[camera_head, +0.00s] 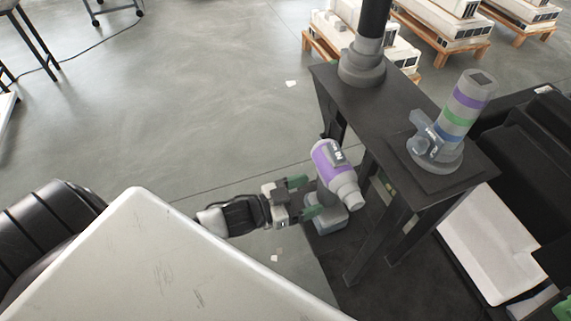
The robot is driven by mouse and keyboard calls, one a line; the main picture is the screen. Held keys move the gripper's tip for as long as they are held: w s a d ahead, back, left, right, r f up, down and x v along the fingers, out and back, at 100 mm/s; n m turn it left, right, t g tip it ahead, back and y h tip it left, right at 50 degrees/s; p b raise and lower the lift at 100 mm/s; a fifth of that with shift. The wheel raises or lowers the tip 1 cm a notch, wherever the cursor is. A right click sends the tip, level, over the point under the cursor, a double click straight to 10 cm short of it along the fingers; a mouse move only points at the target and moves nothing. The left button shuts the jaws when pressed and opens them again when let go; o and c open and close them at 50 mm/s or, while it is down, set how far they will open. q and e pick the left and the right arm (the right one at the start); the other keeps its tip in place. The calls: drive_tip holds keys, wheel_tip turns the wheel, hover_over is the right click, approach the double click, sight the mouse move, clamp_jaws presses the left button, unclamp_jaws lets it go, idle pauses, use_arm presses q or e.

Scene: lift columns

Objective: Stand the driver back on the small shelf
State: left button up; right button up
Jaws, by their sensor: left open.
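The driver (329,162), a grey power tool with a purple band and a blocky grey foot, is in the middle of the view, beside and below the top of the small black shelf (398,104). Its nose points down and right. My left gripper (305,197) comes in from the left with green-padded fingers. It is open, with its fingers at the driver's handle. I cannot tell whether they touch it, or what bears the driver's foot. My right gripper is not in view.
On the shelf stand a grey base with a black pole (362,65) and a grey cylinder with purple and green bands (458,110). Bare shelf top lies between them. A scratched white surface (150,260) fills the lower left. Loaded pallets (447,50) stand behind.

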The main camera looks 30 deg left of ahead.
use_arm(q)
drive_tip(key=v, duration=0.6)
drive_tip(key=shift+s+a, duration=0.15)
drive_tip(key=shift+s, duration=0.1)
drive_tip(key=s+a+f+n+g+y, duration=0.1)
drive_tip(key=a+f+y, duration=0.2)
drive_tip(key=f, duration=0.5)
drive_tip(key=s+a+f+n+g+y, duration=0.1)
drive_tip(key=s+a+f+n+y, duration=0.15)
drive_tip(key=f, duration=0.65)
drive_tip(key=a+f+n+g+y, duration=0.1)
drive_tip(key=a+f+g+y, duration=0.15)
drive_tip(key=f, duration=0.55)
drive_tip(key=s+d+f+g+y, duration=0.1)
drive_tip(key=s+f+g, duration=0.3)
drive_tip(key=s+f, duration=0.5)
drive_tip(key=s+d+f+g+y, duration=0.2)
drive_tip(key=s+f, duration=0.6)
drive_tip(key=s, duration=0.8)
drive_tip(key=d+g, duration=0.2)
drive_tip(key=shift+f+n+g, duration=0.35)
drive_tip(key=shift+f, duration=0.05)
drive_tip(key=shift+d+r, duration=0.1)
